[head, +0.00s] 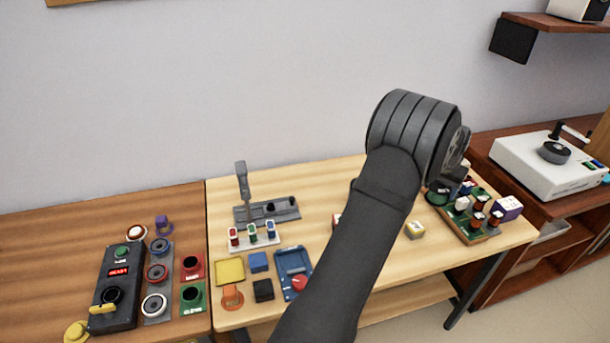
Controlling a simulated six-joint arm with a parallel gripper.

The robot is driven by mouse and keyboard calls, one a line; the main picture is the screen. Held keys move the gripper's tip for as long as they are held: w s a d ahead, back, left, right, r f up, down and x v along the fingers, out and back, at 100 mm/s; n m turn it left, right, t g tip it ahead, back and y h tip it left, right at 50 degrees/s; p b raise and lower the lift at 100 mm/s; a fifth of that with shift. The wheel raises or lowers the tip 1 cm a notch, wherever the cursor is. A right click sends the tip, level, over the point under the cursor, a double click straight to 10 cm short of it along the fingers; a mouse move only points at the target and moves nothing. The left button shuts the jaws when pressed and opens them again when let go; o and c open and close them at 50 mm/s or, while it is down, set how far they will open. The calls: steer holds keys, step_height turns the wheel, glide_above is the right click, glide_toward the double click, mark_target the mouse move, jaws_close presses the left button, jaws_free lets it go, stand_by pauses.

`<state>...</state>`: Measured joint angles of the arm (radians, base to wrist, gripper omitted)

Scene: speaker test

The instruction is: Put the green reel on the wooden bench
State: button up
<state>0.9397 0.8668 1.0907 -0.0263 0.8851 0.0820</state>
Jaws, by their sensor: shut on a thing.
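The wooden bench (385,285) has a pale top and fills the middle of the head view. My arm rises across it, and its large wrist joint stands over the back right part. My gripper (458,184) shows only partly, as a dark shape below the wrist joint, over the crowded board at the bench's right end. It is shut on a dark green round thing, which looks like the green reel (437,196). The wrist hides most of the fingers. I cannot tell whether the reel touches the board.
A board (484,237) with several small pieces lies at the bench's right end, with a purple-and-white block (508,207) beside it. A lever stand (266,212), switches and trays crowd the left.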

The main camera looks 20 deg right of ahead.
step_height(320, 180, up, 19)
steer(key=w+a+n+t+y, duration=0.1)
steer(key=w+a+n, duration=0.2)
steer(key=w+a, duration=0.85)
steer(key=w+a+n, duration=0.3)
steer(key=w+a, duration=0.6)
steer(key=a, duration=0.6)
steer(key=w+a+n+y, duration=0.1)
steer(key=w+a+n, duration=0.2)
steer(key=a, duration=1.3)
steer(key=w+a+n+y, duration=0.1)
steer(key=w+a+n, duration=0.15)
steer(key=a, duration=1.35)
steer(key=n+y, duration=0.2)
steer(key=n, duration=0.7)
glide_above(46, 298)
steer(key=w+d, duration=0.3)
steer(key=d, duration=0.9)
step_height(46, 298, down, 18)
steer(key=shift+f, duration=0.15)
steer(key=s+a+f, duration=0.1)
steer(key=a+f, duration=0.1)
steer(key=a, duration=0.1)
steer(key=s+a+f, duration=0.1)
steer(key=a+f, duration=0.2)
steer(key=a, duration=0.1)
steer(key=s+a+f, duration=0.2)
steer(key=a, duration=0.2)
steer(key=shift+f, duration=2.2)
steer(key=shift+f, duration=0.15)
